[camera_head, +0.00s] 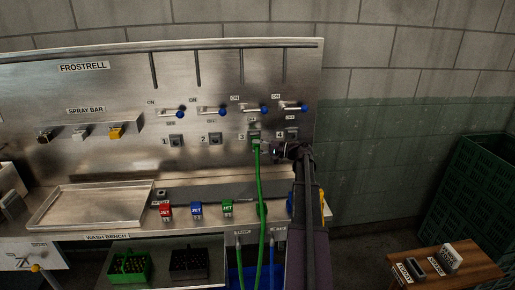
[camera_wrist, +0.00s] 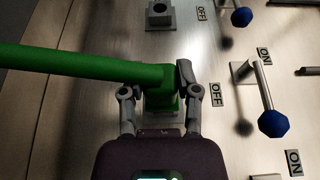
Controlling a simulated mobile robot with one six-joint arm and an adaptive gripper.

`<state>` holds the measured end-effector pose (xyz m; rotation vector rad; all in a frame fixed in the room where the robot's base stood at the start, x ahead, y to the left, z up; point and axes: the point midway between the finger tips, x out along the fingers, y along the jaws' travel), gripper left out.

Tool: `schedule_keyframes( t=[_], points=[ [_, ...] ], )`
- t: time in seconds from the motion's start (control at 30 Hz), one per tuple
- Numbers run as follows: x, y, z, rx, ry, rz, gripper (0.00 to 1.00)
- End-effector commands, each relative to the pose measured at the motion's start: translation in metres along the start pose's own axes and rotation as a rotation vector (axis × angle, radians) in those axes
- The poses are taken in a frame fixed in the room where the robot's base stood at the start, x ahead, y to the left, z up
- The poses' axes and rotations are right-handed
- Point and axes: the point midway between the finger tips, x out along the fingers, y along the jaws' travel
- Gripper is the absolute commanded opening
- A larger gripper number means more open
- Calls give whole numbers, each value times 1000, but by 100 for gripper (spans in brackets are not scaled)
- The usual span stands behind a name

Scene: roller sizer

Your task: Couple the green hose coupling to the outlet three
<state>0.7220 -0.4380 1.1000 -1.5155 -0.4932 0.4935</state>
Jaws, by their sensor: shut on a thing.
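The green hose coupling (camera_head: 254,135) is at outlet three, beside the label 3, on the steel panel. It covers the outlet, so I cannot tell whether it is fully seated. The green hose (camera_head: 261,200) hangs down from it past the bench front. My gripper (camera_head: 274,147) comes in from the right. In the wrist view its fingers (camera_wrist: 156,85) are shut on either side of the green coupling (camera_wrist: 160,102), close to the panel. The green hose (camera_wrist: 70,66) runs off to the left there.
Outlet one (camera_head: 176,140), outlet two (camera_head: 215,138) and outlet four (camera_head: 291,133) show no hose. Blue-knobbed levers (camera_head: 264,109) stick out above the outlets. Red, blue and green JET blocks (camera_head: 227,208) stand on the bench below. A metal tray (camera_head: 90,206) lies at left.

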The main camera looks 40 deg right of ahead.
Motion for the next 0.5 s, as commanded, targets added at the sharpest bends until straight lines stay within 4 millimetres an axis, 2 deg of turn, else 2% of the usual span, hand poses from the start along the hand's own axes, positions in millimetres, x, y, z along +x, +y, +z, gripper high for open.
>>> schedule_keyframes(
  t=[0.5],
  points=[
    [4,0,-9,0,0,0,0]
  ],
)
